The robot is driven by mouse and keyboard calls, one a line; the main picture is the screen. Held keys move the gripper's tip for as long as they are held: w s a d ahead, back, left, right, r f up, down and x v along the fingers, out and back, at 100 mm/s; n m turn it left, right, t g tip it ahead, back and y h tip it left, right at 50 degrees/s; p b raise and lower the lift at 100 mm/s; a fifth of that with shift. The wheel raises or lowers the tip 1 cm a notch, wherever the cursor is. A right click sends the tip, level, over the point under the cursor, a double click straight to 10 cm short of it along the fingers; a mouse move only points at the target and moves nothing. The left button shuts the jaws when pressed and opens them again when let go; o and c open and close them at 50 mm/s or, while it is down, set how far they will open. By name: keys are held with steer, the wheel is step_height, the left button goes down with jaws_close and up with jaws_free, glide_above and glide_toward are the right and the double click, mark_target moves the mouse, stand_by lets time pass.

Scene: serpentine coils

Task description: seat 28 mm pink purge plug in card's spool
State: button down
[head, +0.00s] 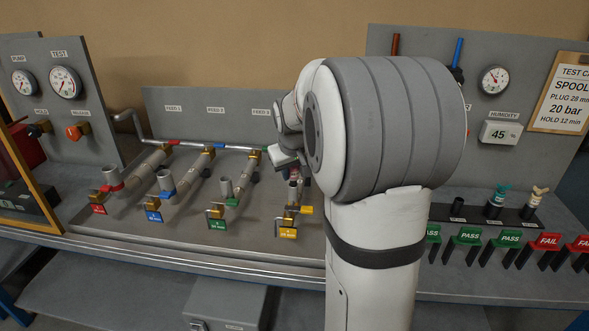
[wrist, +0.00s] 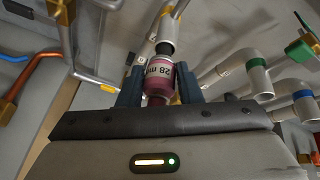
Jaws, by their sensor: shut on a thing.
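The pink plug, marked "28 mm" (wrist: 159,76), is upright between the two dark fingers of my gripper (wrist: 160,88) in the wrist view. My gripper is shut on it. The plug's dark tip is at the mouth of a grey upright pipe stub (wrist: 169,32); I cannot tell whether it is inside. In the head view my gripper (head: 291,172) is over the yellow-tagged spool (head: 293,192), rightmost of the row, partly hidden by my arm. The test card (head: 567,95) reads "SPOOL", "PLUG 28 mm", "20 bar", "HOLD 12 min"; its spool number is cut off.
Red (head: 110,178), blue (head: 165,182) and green (head: 226,188) spools stand to the left. A dark rack (head: 478,214) with other plugs and PASS/FAIL tags (head: 470,237) is at the right. Gauge panels stand at both sides.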

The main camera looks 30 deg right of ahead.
steer(key=shift+f, duration=0.35)
steer(key=shift+f+b, duration=0.15)
steer(key=shift+b, duration=0.15)
steer(key=shift+f+b, duration=0.45)
steer(key=shift+f, duration=0.05)
steer(key=c, duration=0.9)
jaws_free()
steer(key=shift+c, duration=0.2)
